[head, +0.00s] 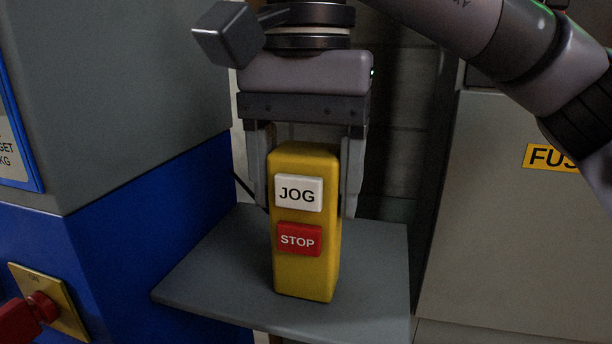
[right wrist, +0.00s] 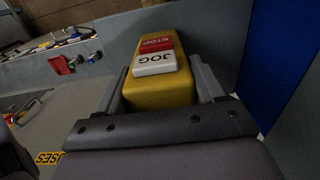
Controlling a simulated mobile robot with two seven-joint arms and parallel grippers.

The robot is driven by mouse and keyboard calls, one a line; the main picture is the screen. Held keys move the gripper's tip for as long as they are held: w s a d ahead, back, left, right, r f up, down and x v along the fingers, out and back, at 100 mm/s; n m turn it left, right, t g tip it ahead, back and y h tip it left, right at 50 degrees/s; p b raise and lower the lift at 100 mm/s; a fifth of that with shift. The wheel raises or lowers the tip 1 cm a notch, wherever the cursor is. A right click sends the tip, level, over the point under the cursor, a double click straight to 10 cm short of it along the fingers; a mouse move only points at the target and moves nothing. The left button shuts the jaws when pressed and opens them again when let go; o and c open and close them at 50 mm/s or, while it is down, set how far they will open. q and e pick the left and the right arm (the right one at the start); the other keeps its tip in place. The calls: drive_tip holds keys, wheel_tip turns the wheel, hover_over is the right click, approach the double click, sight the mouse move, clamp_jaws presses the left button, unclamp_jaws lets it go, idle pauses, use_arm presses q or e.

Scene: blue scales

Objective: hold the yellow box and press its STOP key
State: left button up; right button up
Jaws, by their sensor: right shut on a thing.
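The yellow box (head: 307,271) stands upright on a grey shelf (head: 225,275) in the head view. Its front has a white JOG key (head: 298,193) above a red STOP key (head: 299,240). My right gripper (head: 308,190) comes from above and is shut on the upper part of the box, one finger on each side. The right wrist view also shows the yellow box (right wrist: 160,92) between the fingers, with the white JOG key (right wrist: 155,64) nearer and the red STOP key (right wrist: 157,44) beyond it. Neither key is covered. My left gripper is not in view.
A blue and grey cabinet (head: 135,240) stands left of the shelf, with a red switch on a brass plate (head: 62,305) at lower left. A grey panel with a yellow FUSES-type label (head: 550,158) is at right. The shelf's front edge is clear.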

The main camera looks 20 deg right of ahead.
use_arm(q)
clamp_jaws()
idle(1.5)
